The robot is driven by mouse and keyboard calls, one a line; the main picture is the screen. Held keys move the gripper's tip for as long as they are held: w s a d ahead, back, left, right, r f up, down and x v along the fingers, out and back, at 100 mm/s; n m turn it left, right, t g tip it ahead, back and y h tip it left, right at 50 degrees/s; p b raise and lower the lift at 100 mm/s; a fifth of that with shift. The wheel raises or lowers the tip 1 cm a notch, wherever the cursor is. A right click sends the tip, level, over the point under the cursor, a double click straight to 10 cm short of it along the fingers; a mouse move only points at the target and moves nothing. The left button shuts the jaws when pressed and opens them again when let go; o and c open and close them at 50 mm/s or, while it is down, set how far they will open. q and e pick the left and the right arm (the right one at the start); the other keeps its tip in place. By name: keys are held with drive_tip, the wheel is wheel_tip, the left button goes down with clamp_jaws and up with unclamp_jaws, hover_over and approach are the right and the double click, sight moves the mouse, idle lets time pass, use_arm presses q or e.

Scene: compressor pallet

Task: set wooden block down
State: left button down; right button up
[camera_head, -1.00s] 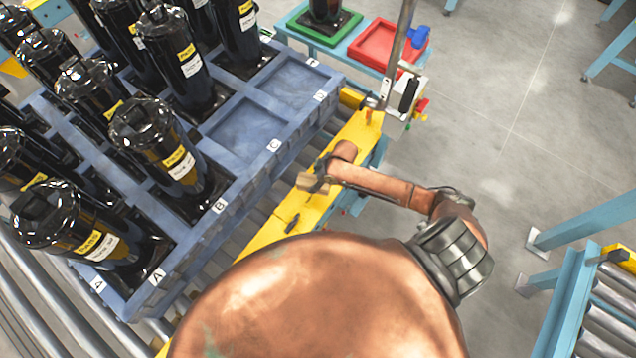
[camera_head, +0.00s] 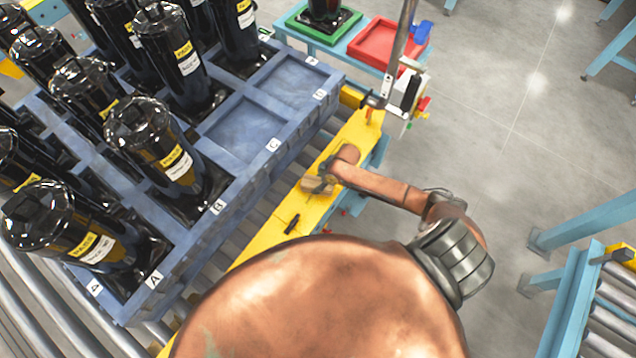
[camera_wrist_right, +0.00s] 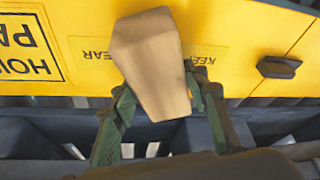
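The wooden block (camera_head: 316,185) is pale and sits at the fingers of my right gripper (camera_head: 324,182), over the yellow beam (camera_head: 340,142) beside the blue pallet. In the right wrist view, the block (camera_wrist_right: 152,62) stands out tilted between the two dark green fingers of the right gripper (camera_wrist_right: 158,92). The fingers lie along both sides of the block, and the gripper looks shut on it. The yellow surface is right behind the block; I cannot tell whether they touch. My left gripper is not in view.
The blue pallet (camera_head: 228,188) holds several black compressors and has empty compartments near C. A small black part (camera_head: 292,223) lies on the yellow beam near the block. A post with a control box (camera_head: 408,92) rises at the beam's far end. A red tray (camera_head: 385,43) stands beyond.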

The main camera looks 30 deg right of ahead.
drive_tip(key=o, duration=0.5)
drive_tip(key=shift+c, duration=0.2)
drive_tip(key=shift+r, duration=0.2)
drive_tip(key=p+v, duration=0.2)
drive_tip(key=v, duration=1)
drive_tip(key=shift+p, duration=0.4)
drive_tip(key=shift+a+f, duration=0.1)
